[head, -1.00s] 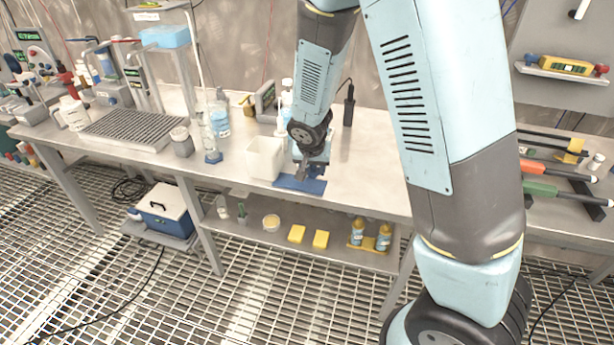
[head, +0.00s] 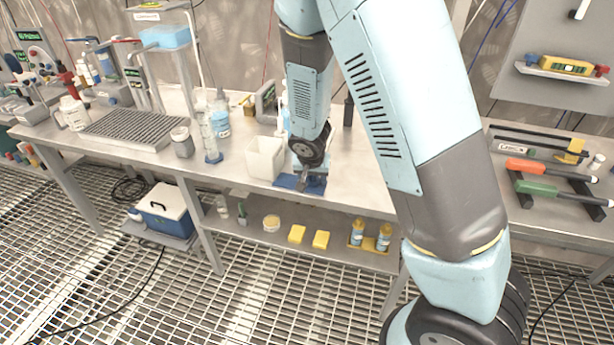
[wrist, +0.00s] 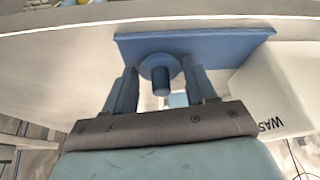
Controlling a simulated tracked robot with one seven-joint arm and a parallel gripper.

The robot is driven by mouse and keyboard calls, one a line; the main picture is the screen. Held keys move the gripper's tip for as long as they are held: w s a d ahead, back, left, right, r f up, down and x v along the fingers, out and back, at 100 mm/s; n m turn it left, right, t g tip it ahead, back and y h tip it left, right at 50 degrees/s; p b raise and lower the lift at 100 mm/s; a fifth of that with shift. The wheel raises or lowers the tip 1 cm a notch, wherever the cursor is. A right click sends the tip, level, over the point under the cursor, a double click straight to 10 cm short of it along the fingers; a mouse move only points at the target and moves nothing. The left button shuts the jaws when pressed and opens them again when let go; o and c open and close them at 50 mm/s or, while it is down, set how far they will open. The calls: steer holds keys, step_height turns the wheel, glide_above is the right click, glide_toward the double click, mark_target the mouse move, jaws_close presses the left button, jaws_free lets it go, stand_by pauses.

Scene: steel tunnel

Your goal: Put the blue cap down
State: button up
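The blue cap (wrist: 161,76), a round flange with a short stem, sits between the fingertips in the wrist view. My gripper (wrist: 162,72) has one finger at each side of the flange, with no clear gap, and appears shut on it. A flat blue mat (wrist: 210,40) lies just beyond the cap; I cannot tell whether the cap touches it. In the head view my gripper (head: 307,181) is low over the mat (head: 284,182) at the bench's front edge. The cap is not distinguishable there.
A white open bin (head: 265,157), lettered "WAS" in the wrist view (wrist: 275,90), stands close beside the mat. A measuring cylinder (head: 209,140) and a grey jar (head: 182,141) stand farther left. The bench (head: 360,165) is clear right of the mat.

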steer(key=shift+o, duration=1.3)
steer(key=shift+r, duration=0.2)
steer(key=v, duration=1.2)
steer(key=s+d+r, duration=0.3)
steer(key=d+r, duration=0.4)
steer(key=s+d+r, duration=0.3)
steer(key=d+r, duration=0.4)
steer(key=s+d+r+n, duration=0.1)
steer(key=s+d+r, duration=0.1)
steer(key=s+r, duration=0.2)
steer(key=s+d+r+n+t, duration=0.1)
steer(key=s+r, duration=0.3)
steer(key=s, duration=0.6)
steer(key=shift+s+d+y, duration=0.25)
steer(key=shift+d+y, duration=0.15)
steer(key=shift+d, duration=0.05)
